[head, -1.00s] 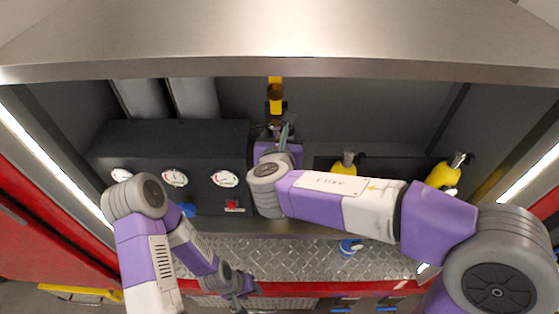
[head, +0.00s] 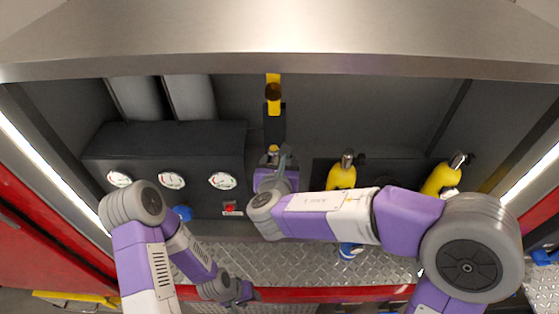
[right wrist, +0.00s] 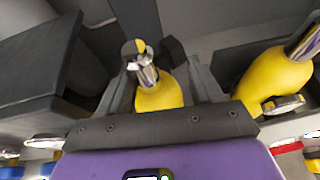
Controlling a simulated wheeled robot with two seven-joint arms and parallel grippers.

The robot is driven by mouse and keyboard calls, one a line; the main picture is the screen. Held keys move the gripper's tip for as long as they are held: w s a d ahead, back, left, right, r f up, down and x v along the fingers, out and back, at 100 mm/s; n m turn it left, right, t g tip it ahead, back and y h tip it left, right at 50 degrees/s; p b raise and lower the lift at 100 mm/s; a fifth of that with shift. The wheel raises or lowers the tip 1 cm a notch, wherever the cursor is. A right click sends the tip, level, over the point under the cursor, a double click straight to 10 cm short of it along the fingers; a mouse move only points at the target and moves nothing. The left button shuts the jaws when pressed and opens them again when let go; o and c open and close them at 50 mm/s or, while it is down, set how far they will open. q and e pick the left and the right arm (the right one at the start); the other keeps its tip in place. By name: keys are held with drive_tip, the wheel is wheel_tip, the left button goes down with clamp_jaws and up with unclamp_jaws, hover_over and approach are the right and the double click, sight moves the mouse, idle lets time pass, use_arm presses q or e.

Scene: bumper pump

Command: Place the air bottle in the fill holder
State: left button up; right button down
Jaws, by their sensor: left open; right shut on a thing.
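My right gripper (head: 277,157) is shut on a yellow air bottle with a shiny metal valve. The held bottle (right wrist: 158,95) stands between the fingers in the right wrist view; in the head view it is mostly hidden by the gripper. A yellow-and-black fixture (head: 274,100) on the back wall, possibly the fill holder, is just beyond the held bottle, which appears apart from it. Two other yellow bottles stand at the right, one nearer (head: 342,175) and one farther right (head: 441,180). My left gripper (head: 243,293) is open and empty, low in front of the compartment.
A dark panel box (head: 170,150) with gauges, a blue knob (head: 182,212) and a red switch (head: 230,208) is left of the right gripper. A blue object (head: 350,250) lies on the diamond-plate floor (head: 310,262). A steel overhang (head: 280,65) spans the top.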

drive_tip(key=shift+r, duration=0.1)
drive_tip(key=c, duration=0.6)
unclamp_jaws()
drive_tip(key=shift+f, duration=0.25)
drive_tip(key=o, duration=0.4)
drive_tip(key=shift+o, duration=0.2)
drive_tip(key=shift+r, duration=0.15)
